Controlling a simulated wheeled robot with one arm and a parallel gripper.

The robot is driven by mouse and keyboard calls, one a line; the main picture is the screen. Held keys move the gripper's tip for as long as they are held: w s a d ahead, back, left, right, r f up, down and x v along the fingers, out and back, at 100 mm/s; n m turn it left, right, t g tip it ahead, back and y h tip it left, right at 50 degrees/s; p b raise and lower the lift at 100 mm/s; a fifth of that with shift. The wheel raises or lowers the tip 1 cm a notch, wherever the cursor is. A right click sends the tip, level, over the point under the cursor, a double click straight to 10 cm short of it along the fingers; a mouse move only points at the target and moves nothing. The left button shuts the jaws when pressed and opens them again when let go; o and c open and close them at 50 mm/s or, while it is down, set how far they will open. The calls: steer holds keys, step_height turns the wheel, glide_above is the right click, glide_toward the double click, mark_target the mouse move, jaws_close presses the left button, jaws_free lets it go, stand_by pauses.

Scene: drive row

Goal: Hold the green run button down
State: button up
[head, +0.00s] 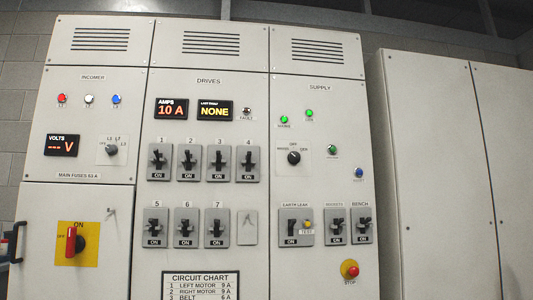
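Three small round green items are on the supply panel (320,190) of the cabinet row in the head view. One green item (332,149) sits right of the black rotary switch, with a label too small to read. Two more, a left green one (284,119) and a right green one (309,113), sit higher up. I cannot tell for sure which is the run button; the lower one looks most like a button. Nothing is seen touching any of them. My gripper is not in view.
A blue button (359,173) and a red stop button (350,269) are on the same panel. The black rotary switch (293,157) and several breakers are nearby. The drives display (215,111) reads NONE. Plain cabinet doors (440,180) stand at right.

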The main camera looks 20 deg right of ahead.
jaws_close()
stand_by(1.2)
